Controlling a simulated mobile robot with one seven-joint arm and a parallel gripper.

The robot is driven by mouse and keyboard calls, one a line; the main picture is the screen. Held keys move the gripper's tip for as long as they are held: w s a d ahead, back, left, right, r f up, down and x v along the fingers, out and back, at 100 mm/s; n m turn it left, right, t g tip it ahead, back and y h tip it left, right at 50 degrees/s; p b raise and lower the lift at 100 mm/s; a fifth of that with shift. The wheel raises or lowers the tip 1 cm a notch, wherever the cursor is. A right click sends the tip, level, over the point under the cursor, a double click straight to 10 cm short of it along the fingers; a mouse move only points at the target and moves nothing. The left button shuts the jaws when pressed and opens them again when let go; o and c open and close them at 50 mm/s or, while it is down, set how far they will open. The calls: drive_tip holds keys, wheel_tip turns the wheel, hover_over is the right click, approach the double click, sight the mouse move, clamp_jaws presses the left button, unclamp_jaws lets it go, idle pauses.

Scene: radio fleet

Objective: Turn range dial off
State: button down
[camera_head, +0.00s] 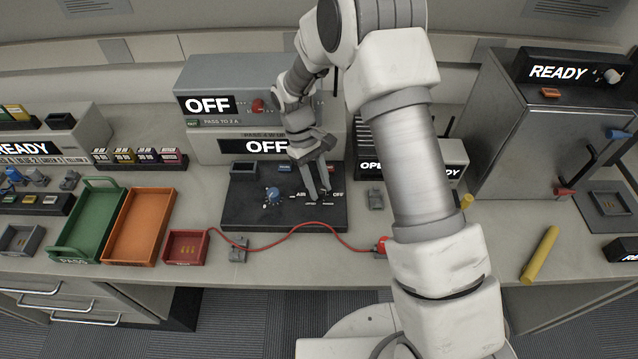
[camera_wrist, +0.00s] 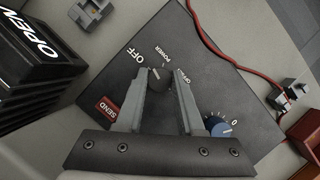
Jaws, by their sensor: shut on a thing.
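A black panel (camera_head: 240,212) lies on the bench in the head view, in front of the stacked grey boxes. My gripper (camera_head: 318,194) points down onto its right part, by the small white OFF lettering. In the wrist view my gripper (camera_wrist: 161,79) is shut on a small dark knob (camera_wrist: 160,84), with a finger on each side. White OFF and POWER labels show just beyond it. The fingers hide part of the knob, and its pointer is unclear. A blue dial (camera_wrist: 218,126) with white scale marks and a 0 is to the right, untouched. It also shows in the head view (camera_head: 272,196).
A red cable (camera_head: 320,223) curves along the panel's front edge. A red SEND label (camera_wrist: 107,106) is left of the fingers. Two grey boxes (camera_head: 222,74) with OFF displays stand behind. Green (camera_head: 62,246) and orange (camera_head: 112,254) trays are left; a yellow rod (camera_head: 540,252) lies right.

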drive_tip(key=shift+n+t+h, duration=0.4)
drive_tip(key=shift+n+h, duration=0.1)
drive_tip(key=shift+n, duration=1)
drive_tip(key=c, duration=0.5)
unclamp_jaws()
drive_tip(key=v, duration=0.8)
drive_tip(key=p+v, duration=0.1)
drive_tip(key=v, duration=0.8)
drive_tip(key=shift+s+r, duration=0.15)
drive_tip(key=shift+r, duration=0.15)
